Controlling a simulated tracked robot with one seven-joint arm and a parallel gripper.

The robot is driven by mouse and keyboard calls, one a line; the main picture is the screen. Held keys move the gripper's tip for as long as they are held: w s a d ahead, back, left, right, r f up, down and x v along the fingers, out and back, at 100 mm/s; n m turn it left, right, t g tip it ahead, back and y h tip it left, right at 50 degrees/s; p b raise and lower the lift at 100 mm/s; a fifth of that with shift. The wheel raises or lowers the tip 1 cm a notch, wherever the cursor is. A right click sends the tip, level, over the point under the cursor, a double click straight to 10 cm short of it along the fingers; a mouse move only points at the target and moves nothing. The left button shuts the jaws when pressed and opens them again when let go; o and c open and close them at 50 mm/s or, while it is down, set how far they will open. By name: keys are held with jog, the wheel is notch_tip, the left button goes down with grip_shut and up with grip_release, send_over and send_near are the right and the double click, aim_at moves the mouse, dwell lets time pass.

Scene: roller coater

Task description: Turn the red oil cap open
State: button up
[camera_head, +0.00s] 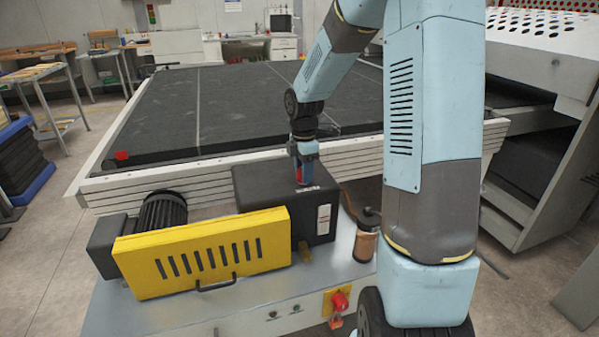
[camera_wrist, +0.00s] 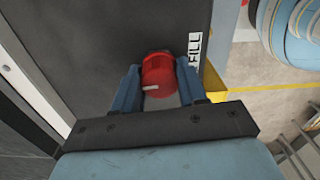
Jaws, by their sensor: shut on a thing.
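The red oil cap (camera_wrist: 158,72) sits on top of the black box (camera_wrist: 110,50), beside white lettering. In the wrist view its round top shows a short pale mark. My gripper (camera_wrist: 160,84) has its two blue fingers on either side of the cap and is shut on it. In the head view my gripper (camera_head: 303,178) points down onto the top of the black box (camera_head: 262,190). Only a sliver of red shows there; the fingers hide most of the cap.
A yellow vented guard (camera_head: 205,256) with a handle stands in front of the box, with a black motor (camera_head: 162,212) at its left. A copper-coloured cylinder (camera_head: 366,240) stands to the right. A red knob (camera_head: 339,301) is on the front panel. A wide dark conveyor bed (camera_head: 240,105) lies behind.

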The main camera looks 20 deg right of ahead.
jog(key=o, duration=1.1)
jog(key=shift+w, duration=0.1)
jog(key=shift+c, duration=0.2)
jog(key=shift+r, duration=0.1)
notch_tip(320, 180, up, 14)
jog(key=shift+f, duration=0.25)
jog(key=s+r+m+t, duration=0.2)
jog(key=s+m, duration=0.7)
jog(key=s, duration=0.5)
jog(key=s+a+r+m+t, duration=0.1)
jog(key=s+r+m+t, duration=0.2)
jog(key=s+m, duration=0.7)
jog(key=s+r, duration=0.1)
jog(key=s, duration=0.3)
jog(key=shift+a+r+t, duration=0.15)
jog(key=shift+r+t, duration=0.15)
jog(key=shift+r, duration=0.05)
